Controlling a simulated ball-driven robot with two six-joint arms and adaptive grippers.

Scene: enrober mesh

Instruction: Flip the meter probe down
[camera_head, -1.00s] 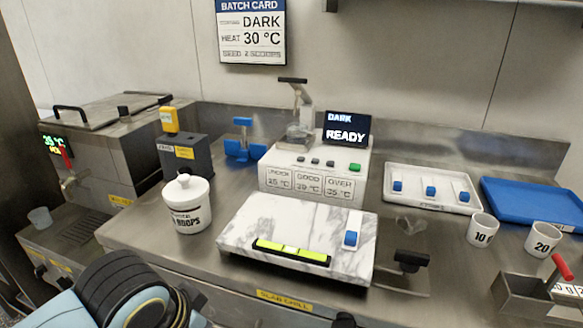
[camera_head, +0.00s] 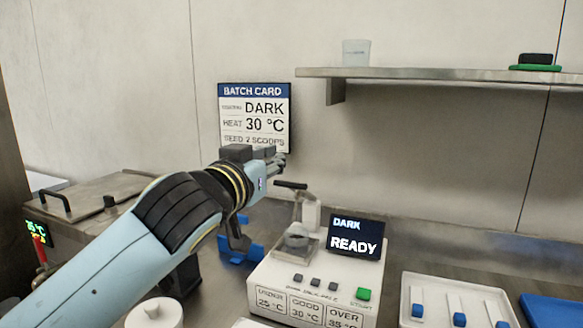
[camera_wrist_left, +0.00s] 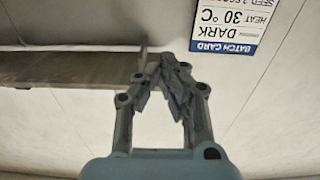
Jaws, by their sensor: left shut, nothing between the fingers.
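The white meter (camera_head: 305,285) stands on the steel counter with a dark screen (camera_head: 357,238) reading "DARK READY". Its probe arm (camera_head: 308,212) stands up at the back, with a black handle bar (camera_head: 290,185) on top and a small clear cup (camera_head: 297,238) in front. My left gripper (camera_head: 281,161) is above and slightly left of the handle in the picture, shut and empty, in front of the batch card. In the left wrist view its fingers (camera_wrist_left: 163,62) come together before the wall. The meter is outside that view. My right gripper is not in view.
The batch card (camera_head: 255,112) hangs on the wall, reading DARK, 30 °C. A steel shelf (camera_head: 440,73) runs above on the right. A blue stand (camera_head: 238,255) is left of the meter, partly behind my arm. A white tray (camera_head: 440,284) with blue-ended pieces lies to the right.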

